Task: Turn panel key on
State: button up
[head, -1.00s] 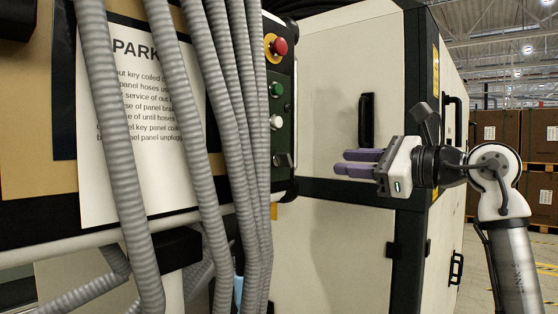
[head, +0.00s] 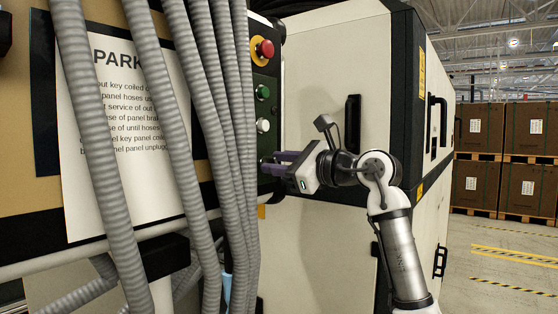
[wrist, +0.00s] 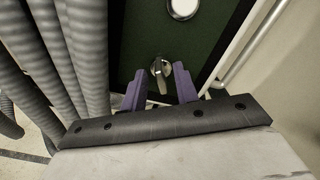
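The panel key (wrist: 160,72), a small metallic key switch, is on the dark green control panel (wrist: 128,40) in the wrist view. My gripper (wrist: 158,76) is open, with one purple finger on each side of the key. The fingertips are close to the key, and I see a gap on both sides; I cannot tell how deep they reach. In the head view my gripper (head: 268,162) is at the panel's lower part (head: 271,109). The key is hidden there behind the fingers.
Grey corrugated hoses (head: 205,130) hang just left of the panel, and also show in the wrist view (wrist: 75,60). A red button (head: 265,49), green button (head: 263,92) and white button (head: 263,126) sit above the key. A cream cabinet (head: 325,65) stands behind my arm.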

jog(key=shift+c, duration=0.3)
grip_shut()
jog(key=m, duration=0.5)
jog(key=m+p, duration=0.1)
jog(key=m, duration=0.5)
jog(key=shift+w+d+m, duration=0.15)
jog(key=shift+w+m, duration=0.05)
jog(key=shift+m, duration=0.4)
dwell(0.4)
jog(key=shift+o, duration=0.3)
grip_release()
